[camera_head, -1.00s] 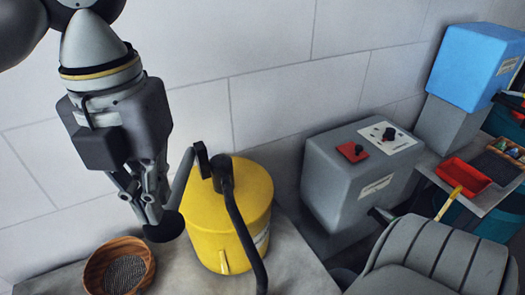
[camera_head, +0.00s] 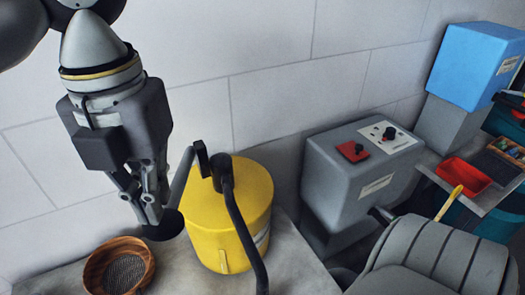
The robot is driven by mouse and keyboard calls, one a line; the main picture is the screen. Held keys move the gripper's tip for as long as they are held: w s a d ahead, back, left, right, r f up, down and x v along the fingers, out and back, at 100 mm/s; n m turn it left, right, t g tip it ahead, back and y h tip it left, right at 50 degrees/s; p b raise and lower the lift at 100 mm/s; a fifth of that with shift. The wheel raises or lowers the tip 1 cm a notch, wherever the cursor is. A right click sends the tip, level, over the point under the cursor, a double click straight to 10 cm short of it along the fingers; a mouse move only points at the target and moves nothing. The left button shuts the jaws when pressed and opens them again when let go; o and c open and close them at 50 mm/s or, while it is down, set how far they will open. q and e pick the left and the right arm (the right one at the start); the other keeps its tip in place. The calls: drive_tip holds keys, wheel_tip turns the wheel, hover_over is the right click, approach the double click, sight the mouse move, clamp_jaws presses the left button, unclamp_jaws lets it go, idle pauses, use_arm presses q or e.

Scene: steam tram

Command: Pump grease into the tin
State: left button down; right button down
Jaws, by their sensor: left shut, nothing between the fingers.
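A yellow drum (camera_head: 228,218) with a black pump head (camera_head: 222,173) stands on a grey surface beside the wall. A grey lever (camera_head: 181,178) slopes down to the left from the pump head and ends in a round black knob (camera_head: 163,226). A black hose (camera_head: 243,235) runs down from the head and leaves the picture at the bottom. My left gripper (camera_head: 151,214) points down at the knob, shut and empty; whether it touches the knob I cannot tell. I cannot make out a tin. My right gripper is not in view.
A wooden bowl (camera_head: 97,266) with a dark mesh inside stands left of the drum, below my left gripper. A grey box with knobs (camera_head: 347,190) stands to the right. A red tray (camera_head: 462,174) and a blue box (camera_head: 472,65) are farther right.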

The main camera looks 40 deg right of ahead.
use_arm(q)
drive_tip(key=shift+f+b, duration=1.7)
drive_tip(key=shift+f, duration=0.3)
drive_tip(key=shift+f+b, duration=3.65)
drive_tip(key=shift+f, duration=0.55)
drive_tip(key=shift+r+p, duration=4.35)
drive_tip(key=shift+r, duration=2.1)
drive_tip(key=shift+f, duration=0.15)
drive_tip(key=shift+f+b, duration=5.5)
drive_tip(key=shift+f, duration=0.9)
drive_tip(key=shift+r+p, duration=4.8)
drive_tip(key=shift+r, duration=1.7)
